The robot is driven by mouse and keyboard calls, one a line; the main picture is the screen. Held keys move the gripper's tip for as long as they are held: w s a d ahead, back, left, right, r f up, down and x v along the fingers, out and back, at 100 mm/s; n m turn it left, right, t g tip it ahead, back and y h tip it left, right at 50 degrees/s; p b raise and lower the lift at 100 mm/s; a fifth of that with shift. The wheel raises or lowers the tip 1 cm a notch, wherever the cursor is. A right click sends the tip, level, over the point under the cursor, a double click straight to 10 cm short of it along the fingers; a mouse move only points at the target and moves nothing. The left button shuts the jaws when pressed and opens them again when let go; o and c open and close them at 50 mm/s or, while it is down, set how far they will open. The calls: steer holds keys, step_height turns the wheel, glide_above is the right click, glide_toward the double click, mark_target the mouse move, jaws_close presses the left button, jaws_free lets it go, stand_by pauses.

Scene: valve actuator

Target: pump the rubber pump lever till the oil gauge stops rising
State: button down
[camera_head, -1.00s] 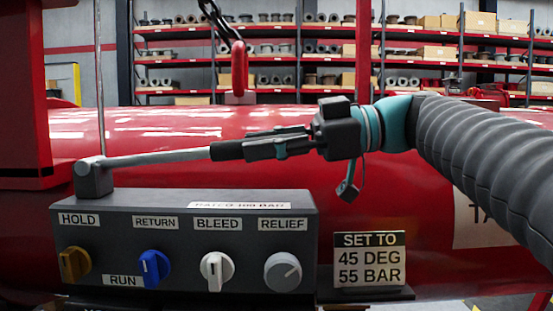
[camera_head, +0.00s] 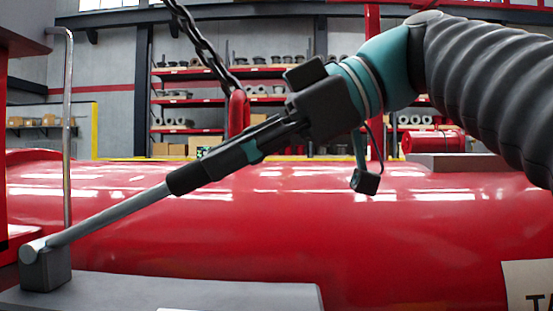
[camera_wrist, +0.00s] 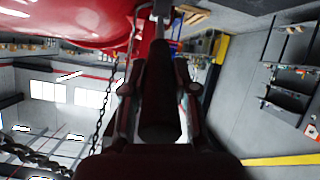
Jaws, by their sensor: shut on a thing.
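The pump lever (camera_head: 115,212) is a grey metal bar with a black rubber grip at its upper end. It rises to the right from a dark pivot block (camera_head: 46,271) on top of the grey control box (camera_head: 200,292). My gripper (camera_head: 245,155) is shut on the rubber grip and lines up with the lever. In the wrist view the dark rubber grip (camera_wrist: 158,115) lies between my gripper's fingers (camera_wrist: 158,90). The oil gauge cannot be made out in either view. The box's front with its knobs is below the head view.
A large red cylinder (camera_head: 330,225) lies behind the box. A chain (camera_head: 200,40) with a red hook (camera_head: 237,112) hangs behind my gripper. A thin metal pipe (camera_head: 68,120) stands at the left. Shelves stand far behind.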

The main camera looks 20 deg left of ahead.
steer(key=c, duration=0.9)
jaws_free()
steer(key=v, duration=1.2)
